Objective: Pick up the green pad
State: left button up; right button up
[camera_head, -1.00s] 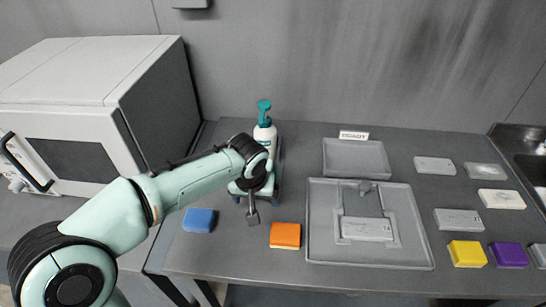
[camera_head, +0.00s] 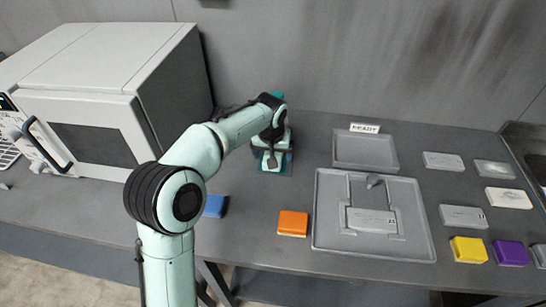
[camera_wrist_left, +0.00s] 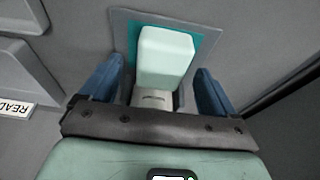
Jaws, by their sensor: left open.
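My left gripper (camera_head: 272,163) points down at the back of the bench, left of the trays. In the left wrist view its two blue fingers are apart, with the gripper (camera_wrist_left: 159,72) open around a pale mint block (camera_wrist_left: 166,55). Whether the fingers touch the block cannot be told. A flat teal-green piece (camera_wrist_left: 207,45) on a grey plate shows behind the block. I cannot tell which of these is the green pad.
An orange pad (camera_head: 293,223) and a blue pad (camera_head: 215,206) lie in front. A large grey tray (camera_head: 330,240), a smaller tray (camera_head: 364,150), and yellow (camera_head: 469,250) and purple (camera_head: 510,253) pads are to the right. A white oven-like box (camera_head: 95,85) stands left.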

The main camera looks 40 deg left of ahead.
pick_arm(q)
jog(key=shift+s+x, duration=0.2)
jog(key=shift+x, duration=0.65)
jog(key=c, duration=1.1)
jog(key=shift+o, duration=0.2)
